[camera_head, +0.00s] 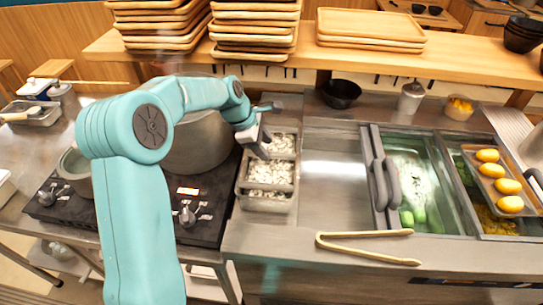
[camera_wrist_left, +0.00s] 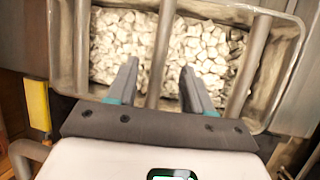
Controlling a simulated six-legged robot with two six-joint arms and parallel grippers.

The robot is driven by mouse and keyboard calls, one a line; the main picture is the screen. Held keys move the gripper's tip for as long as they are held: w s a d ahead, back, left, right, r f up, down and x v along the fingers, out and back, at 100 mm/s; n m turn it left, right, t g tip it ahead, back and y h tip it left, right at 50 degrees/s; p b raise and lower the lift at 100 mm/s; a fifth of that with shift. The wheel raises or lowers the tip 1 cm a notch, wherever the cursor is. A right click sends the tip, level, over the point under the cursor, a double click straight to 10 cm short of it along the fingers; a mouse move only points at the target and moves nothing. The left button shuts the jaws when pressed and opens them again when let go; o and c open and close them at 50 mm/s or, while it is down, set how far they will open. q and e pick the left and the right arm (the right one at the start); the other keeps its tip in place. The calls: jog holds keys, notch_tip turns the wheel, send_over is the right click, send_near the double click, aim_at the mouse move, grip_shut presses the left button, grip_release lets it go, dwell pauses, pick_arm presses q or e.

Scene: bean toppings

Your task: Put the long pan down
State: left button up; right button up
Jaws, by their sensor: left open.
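A long metal pan (camera_head: 266,205) with crossbars and whitish chunks in it sits at the counter, just right of the stove. In the wrist view the pan (camera_wrist_left: 292,50) fills the upper part, with several bars across it. My left gripper (camera_head: 262,150) is over the pan's left side in the head view. In the wrist view my left gripper (camera_wrist_left: 160,85) is open, its two fingers apart on either side of the middle bar (camera_wrist_left: 162,45). I cannot tell whether the fingers touch the bar. My right gripper is not in view.
A large pot (camera_head: 200,145) stands on the black stove (camera_head: 205,215), behind my left arm. Tongs (camera_head: 365,245) lie on the counter's front. Right of the pan is a bare steel surface (camera_head: 330,185), then bins and a tray of yellow items (camera_head: 500,180). A black bowl (camera_head: 341,93) stands behind.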

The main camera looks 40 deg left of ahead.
pick_arm(q)
jog(key=v, duration=0.4)
jog(key=shift+s+a+r, duration=0.1)
jog(key=shift+r, duration=0.2)
dwell(0.3)
